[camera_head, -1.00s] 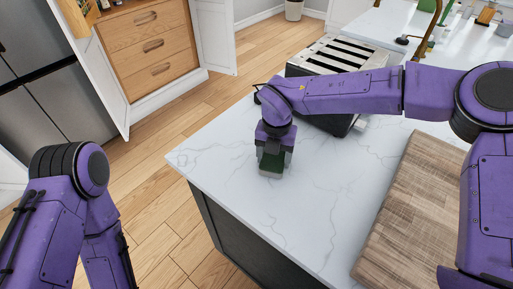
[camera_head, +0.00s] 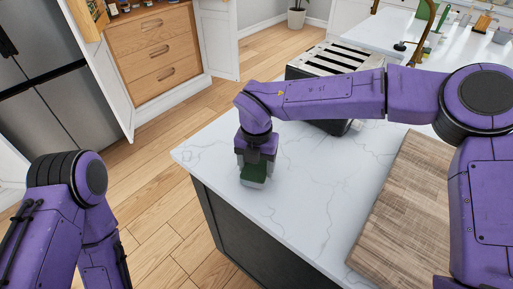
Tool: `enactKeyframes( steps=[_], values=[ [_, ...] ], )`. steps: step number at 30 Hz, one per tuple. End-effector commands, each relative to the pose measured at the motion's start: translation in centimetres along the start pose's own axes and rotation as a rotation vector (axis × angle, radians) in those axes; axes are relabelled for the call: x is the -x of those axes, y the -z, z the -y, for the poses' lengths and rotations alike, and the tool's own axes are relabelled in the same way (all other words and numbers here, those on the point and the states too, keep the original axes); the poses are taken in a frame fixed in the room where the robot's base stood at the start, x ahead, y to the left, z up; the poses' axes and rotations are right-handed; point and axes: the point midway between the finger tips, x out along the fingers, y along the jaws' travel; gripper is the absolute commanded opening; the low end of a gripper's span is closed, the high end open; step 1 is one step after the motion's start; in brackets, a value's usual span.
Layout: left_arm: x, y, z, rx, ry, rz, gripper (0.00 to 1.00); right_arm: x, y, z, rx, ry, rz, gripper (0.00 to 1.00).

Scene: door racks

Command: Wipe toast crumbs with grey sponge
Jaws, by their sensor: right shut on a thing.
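My right gripper (camera_head: 256,161) points down and is shut on a sponge (camera_head: 254,174) with a dark green top and a pale grey lower part. The sponge is at the white marble counter (camera_head: 300,210), close to its left edge, and looks to be on or just above the surface. I cannot make out any toast crumbs on the counter. My left arm hangs at the lower left, beside the counter, and its gripper is out of the picture.
A toaster (camera_head: 335,65) with a slotted top stands behind my right forearm. A wooden board (camera_head: 408,215) lies on the counter at the right. An open cabinet with wooden drawers (camera_head: 152,45) and a fridge (camera_head: 45,75) stand across the floor. The counter's middle is clear.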

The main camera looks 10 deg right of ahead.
Motion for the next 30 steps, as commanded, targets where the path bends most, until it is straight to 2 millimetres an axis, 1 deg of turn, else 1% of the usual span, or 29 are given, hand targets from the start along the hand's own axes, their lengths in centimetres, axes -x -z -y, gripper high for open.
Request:
enactKeyframes(
  steps=[1, 18, 22, 30],
  values=[
    [0.7, 0.3, 0.1, 0.000, 0.000, 0.000, 0.66, 0.7, 0.0, 0.1, 0.000, 0.003, -0.002, 0.43],
    [4.3, 1.8, 0.4, 0.000, 0.000, 0.000, 0.66, 5.6, 0.0, -0.1, 0.002, 0.002, -0.001, 0.43],
    [4.5, 1.9, 0.4, 0.000, 0.000, 0.000, 0.66, 6.0, 0.0, -0.1, 0.002, 0.002, -0.001, 0.43],
    [4.4, 1.8, 0.4, 0.000, 0.000, 0.000, 0.66, 5.8, 0.0, -0.1, 0.002, 0.002, -0.001, 0.43]
  ],
)
